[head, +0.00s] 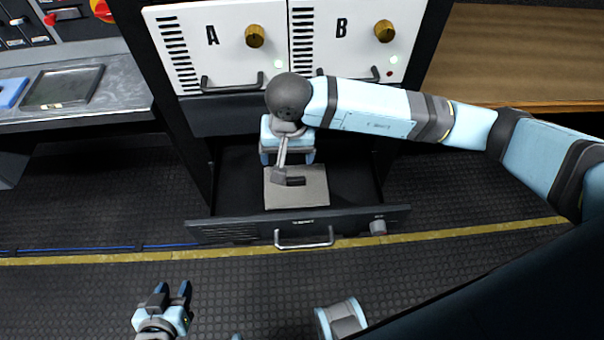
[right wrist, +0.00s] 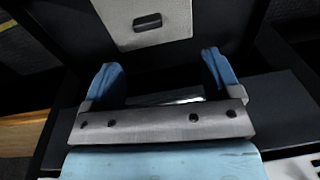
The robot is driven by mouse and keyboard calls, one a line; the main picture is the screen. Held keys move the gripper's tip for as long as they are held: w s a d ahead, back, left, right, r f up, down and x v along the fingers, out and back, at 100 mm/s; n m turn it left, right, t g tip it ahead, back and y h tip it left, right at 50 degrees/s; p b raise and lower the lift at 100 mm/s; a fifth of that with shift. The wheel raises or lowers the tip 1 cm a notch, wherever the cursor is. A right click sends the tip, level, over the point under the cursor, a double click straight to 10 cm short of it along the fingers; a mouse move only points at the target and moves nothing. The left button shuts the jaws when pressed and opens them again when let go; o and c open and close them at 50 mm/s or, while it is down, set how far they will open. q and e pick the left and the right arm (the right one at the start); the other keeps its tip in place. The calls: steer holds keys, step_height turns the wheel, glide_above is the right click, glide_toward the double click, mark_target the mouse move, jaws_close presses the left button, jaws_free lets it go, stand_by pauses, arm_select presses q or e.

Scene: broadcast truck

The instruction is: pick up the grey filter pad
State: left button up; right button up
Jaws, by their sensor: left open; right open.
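The grey filter pad (head: 312,199) lies flat inside the open drawer (head: 222,232), with a small black grip on its top. It also shows at the top of the right wrist view (right wrist: 175,33), black grip included, just beyond my fingers. My right gripper (right wrist: 162,75) is open and empty above the drawer, its two blue fingers spread apart. In the head view my right wrist parts cover the drawer behind the pad and part of the pad's left side. My left gripper (head: 173,289) is open and empty, low at the left in front of the drawer.
Two white panels marked A (head: 215,50) and B (head: 350,50) with gold knobs and handles stand above the drawer. The drawer front has a metal handle (head: 304,243). A grey counter (head: 120,90) is at left, a wooden desk (head: 520,60) at right.

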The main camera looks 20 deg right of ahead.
steer(key=w+d, duration=0.1)
glide_above(296, 178)
steer(key=shift+t+h, duration=0.3)
steer(key=shift+h, duration=0.1)
steer(key=f, duration=0.8)
steer(key=shift+w+a, duration=0.15)
steer(key=shift+a, duration=0.15)
steer(key=f, duration=0.4)
steer(key=shift+s+d+f+b, duration=0.1)
steer(key=shift+s+d+b, duration=0.15)
steer(key=shift+s+b, duration=0.05)
steer(key=shift+w+f, duration=0.15)
steer(key=shift+f, duration=0.45)
steer(key=c, duration=1)
